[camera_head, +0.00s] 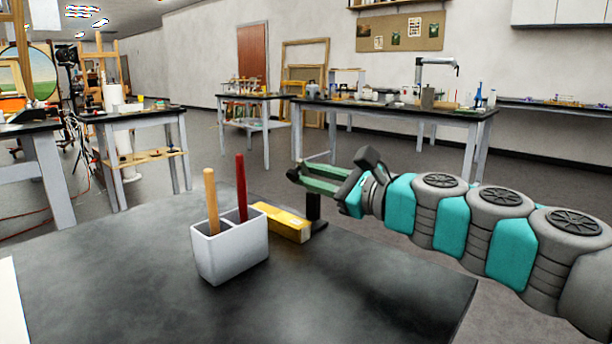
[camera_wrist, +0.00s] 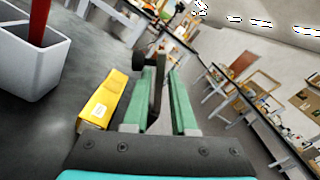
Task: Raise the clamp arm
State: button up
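A dark clamp post (camera_head: 314,207) stands at the far edge of the dark table, beside a yellow block with a white label (camera_head: 284,222). The block also shows in the wrist view (camera_wrist: 103,101), left of my fingers. My gripper (camera_head: 318,178) reaches in from the right, above the post. In the wrist view its two green fingers (camera_wrist: 163,98) are apart. A dark bar, which looks like the clamp arm (camera_wrist: 157,85), lies between them, close to the left finger, with a gap to the right one. A dark knob (camera_wrist: 139,60) shows at its far end. The clamp's joint is hidden.
A white two-part holder (camera_head: 231,250) with a tan stick (camera_head: 211,200) and a red stick (camera_head: 241,188) stands left of the block. The table front (camera_head: 330,300) is clear. Other workbenches stand farther back.

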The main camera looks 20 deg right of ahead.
jog(key=shift+b+v, duration=0.65)
jog(key=shift+v, duration=2.8)
